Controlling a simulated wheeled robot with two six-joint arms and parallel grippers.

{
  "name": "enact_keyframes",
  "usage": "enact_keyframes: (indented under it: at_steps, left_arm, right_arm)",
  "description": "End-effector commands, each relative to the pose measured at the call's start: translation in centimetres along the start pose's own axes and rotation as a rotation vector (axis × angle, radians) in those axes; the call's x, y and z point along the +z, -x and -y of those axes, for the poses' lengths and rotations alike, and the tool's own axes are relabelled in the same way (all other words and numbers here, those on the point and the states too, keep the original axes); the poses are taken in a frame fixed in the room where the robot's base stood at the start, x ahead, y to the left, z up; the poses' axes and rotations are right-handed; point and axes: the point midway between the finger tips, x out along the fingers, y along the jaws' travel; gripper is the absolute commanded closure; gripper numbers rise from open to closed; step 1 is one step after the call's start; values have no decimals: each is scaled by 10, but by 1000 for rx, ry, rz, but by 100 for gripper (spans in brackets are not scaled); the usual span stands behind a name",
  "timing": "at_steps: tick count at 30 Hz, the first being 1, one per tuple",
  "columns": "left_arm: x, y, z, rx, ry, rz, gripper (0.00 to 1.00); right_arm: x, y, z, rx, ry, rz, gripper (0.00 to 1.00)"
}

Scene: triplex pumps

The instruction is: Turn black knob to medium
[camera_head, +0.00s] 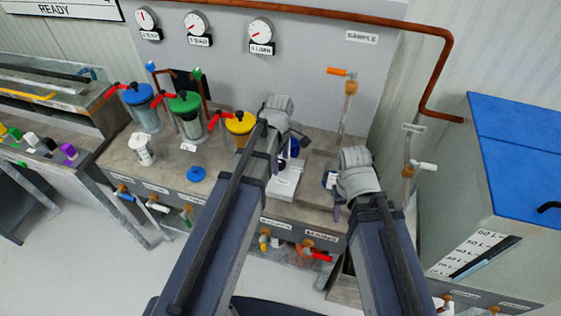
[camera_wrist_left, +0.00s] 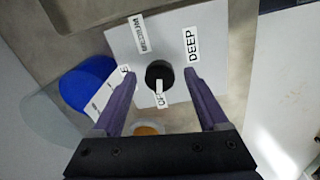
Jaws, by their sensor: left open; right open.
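The black knob (camera_wrist_left: 160,73) sits on a pale square plate (camera_wrist_left: 124,42) in the left wrist view. Labels reading MEDIUM (camera_wrist_left: 142,34) and DEEP (camera_wrist_left: 191,46) lie beyond it, and a partly covered label is at its left. A narrow white strip with small lettering runs from the knob toward my wrist. My left gripper (camera_wrist_left: 159,76) is open, with one finger on each side of the knob and gaps between. In the head view my left gripper (camera_head: 285,152) is over a white box (camera_head: 284,185); the knob is not clear there. My right gripper (camera_head: 333,190) is open and empty, right of that box.
Yellow (camera_head: 240,122), green (camera_head: 185,101) and blue-lidded (camera_head: 138,93) vessels stand left of my left arm. A small blue knob-like part (camera_head: 196,173) is on the bench. A pipe with an orange handle (camera_head: 341,72) rises behind. A blue-topped tank (camera_head: 520,150) stands at right.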

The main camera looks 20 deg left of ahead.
Motion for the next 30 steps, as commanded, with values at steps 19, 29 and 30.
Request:
enact_keyframes:
  at_steps: [19, 29, 30]
  left_arm:
    - [0, 0, 0, 0, 0, 0, 91]
    - [0, 0, 0, 0, -10, 0, 100]
    - [0, 0, 0, 0, -17, 1, 100]
  right_arm:
    - [0, 0, 0, 0, 0, 0, 50]
    - [0, 0, 0, 0, 0, 0, 50]
    - [0, 0, 0, 0, 0, 0, 50]
